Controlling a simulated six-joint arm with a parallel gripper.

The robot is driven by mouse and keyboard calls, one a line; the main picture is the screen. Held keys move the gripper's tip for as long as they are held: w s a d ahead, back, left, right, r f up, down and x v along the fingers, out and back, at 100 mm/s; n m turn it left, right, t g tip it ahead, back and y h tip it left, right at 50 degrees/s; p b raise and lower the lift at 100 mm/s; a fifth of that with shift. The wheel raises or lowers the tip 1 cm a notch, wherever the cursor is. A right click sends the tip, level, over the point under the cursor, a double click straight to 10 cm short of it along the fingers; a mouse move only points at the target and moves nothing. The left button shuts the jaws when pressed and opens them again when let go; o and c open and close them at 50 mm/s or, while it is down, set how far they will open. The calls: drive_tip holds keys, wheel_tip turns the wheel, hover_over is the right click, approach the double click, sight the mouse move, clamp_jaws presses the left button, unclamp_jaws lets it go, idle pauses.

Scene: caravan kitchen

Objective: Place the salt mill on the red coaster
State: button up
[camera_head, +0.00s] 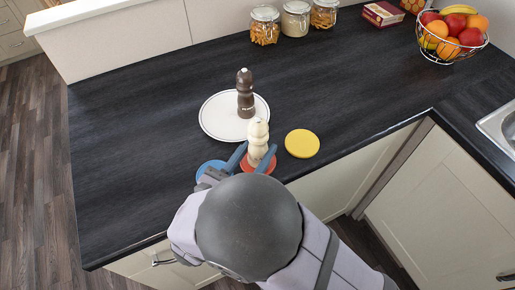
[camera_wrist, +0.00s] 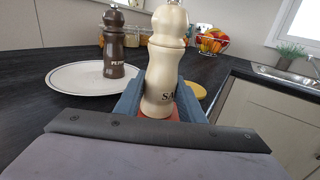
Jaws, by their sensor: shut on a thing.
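The cream salt mill (camera_head: 258,140) stands upright at the red coaster (camera_head: 269,162) near the counter's front edge. My gripper (camera_head: 253,161) is around the mill's lower body and shut on it.
A brown pepper mill (camera_head: 245,95) stands on a white plate (camera_head: 212,118) just behind. A yellow coaster (camera_head: 302,143) lies to the right and a blue coaster (camera_head: 207,168) to the left. Jars (camera_head: 295,20) and a fruit basket (camera_head: 455,50) stand at the back. The counter's left is clear.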

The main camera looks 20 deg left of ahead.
drive_tip(key=o, duration=1.1)
drive_tip(key=shift+f, duration=0.1)
drive_tip(key=shift+o, duration=0.2)
drive_tip(key=s, duration=0.4)
drive_tip(key=s+a+b, duration=0.1)
drive_tip(key=s, duration=0.3)
drive_tip(key=s+a+b, duration=0.1)
drive_tip(key=s, duration=0.2)
drive_tip(key=shift+s+a, duration=0.2)
drive_tip(key=shift+s, duration=0.2)
